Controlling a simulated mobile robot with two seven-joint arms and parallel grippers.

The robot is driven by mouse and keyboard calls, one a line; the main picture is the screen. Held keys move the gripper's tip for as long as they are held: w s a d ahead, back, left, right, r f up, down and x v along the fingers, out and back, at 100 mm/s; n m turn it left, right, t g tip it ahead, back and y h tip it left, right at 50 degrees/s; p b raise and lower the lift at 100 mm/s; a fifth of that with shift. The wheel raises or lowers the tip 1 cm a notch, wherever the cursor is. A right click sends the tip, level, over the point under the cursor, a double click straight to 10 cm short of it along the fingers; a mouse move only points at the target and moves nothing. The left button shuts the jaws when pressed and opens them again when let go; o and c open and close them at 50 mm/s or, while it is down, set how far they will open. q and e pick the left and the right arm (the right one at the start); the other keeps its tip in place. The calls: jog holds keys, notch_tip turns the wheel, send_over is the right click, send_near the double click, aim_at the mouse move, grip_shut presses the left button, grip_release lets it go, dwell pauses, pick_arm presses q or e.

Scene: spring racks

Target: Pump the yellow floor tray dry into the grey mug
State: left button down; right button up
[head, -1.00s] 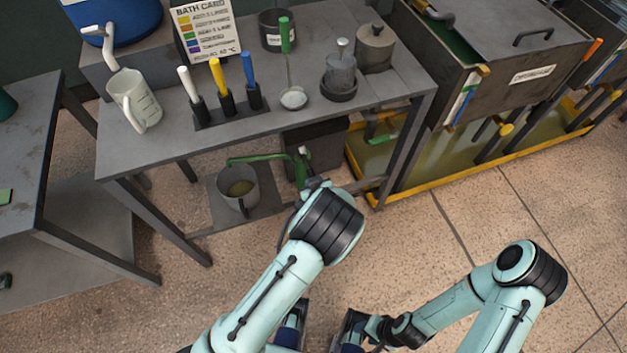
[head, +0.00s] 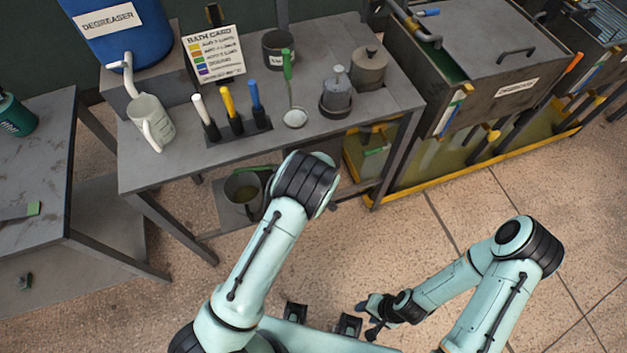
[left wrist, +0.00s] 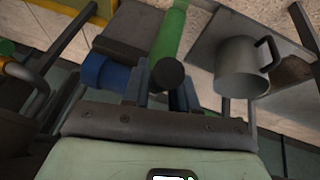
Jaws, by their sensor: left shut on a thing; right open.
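The yellow floor tray (head: 440,184) lies on the floor under the racks at right, with murky yellow-green liquid in it. The grey mug (head: 236,190) stands on the low shelf under the bench, with some yellowish liquid inside; my left arm covers its right part. In the left wrist view the mug (left wrist: 238,68) is right of the fingers. My left gripper (left wrist: 163,92) is shut on the green pump handle (left wrist: 170,40); in the head view my arm hides this grip and most of the pump. My right gripper (head: 369,318) is open and empty, low above the floor, away from the pump.
On the bench (head: 170,178) stand a white measuring jug (head: 152,122), a rack of coloured-handled tools (head: 237,128), a ladle (head: 290,85) and grey pots. A blue degreaser drum (head: 115,45) is behind. The floor in front of the tray is clear.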

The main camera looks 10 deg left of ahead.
pick_arm(q)
jog(key=shift+w+r, duration=0.1)
jog(key=shift+r, duration=0.05)
jog(key=c, duration=1)
grip_release()
jog(key=shift+o, duration=0.2)
jog(key=p+v, duration=0.2)
jog(key=v, duration=1.1)
jog(key=shift+r, duration=0.15)
pick_arm(e)
jog(key=w+r, duration=0.2)
jog(key=r, duration=0.1)
jog(key=shift+w+r, duration=0.1)
jog(key=shift+w, duration=0.1)
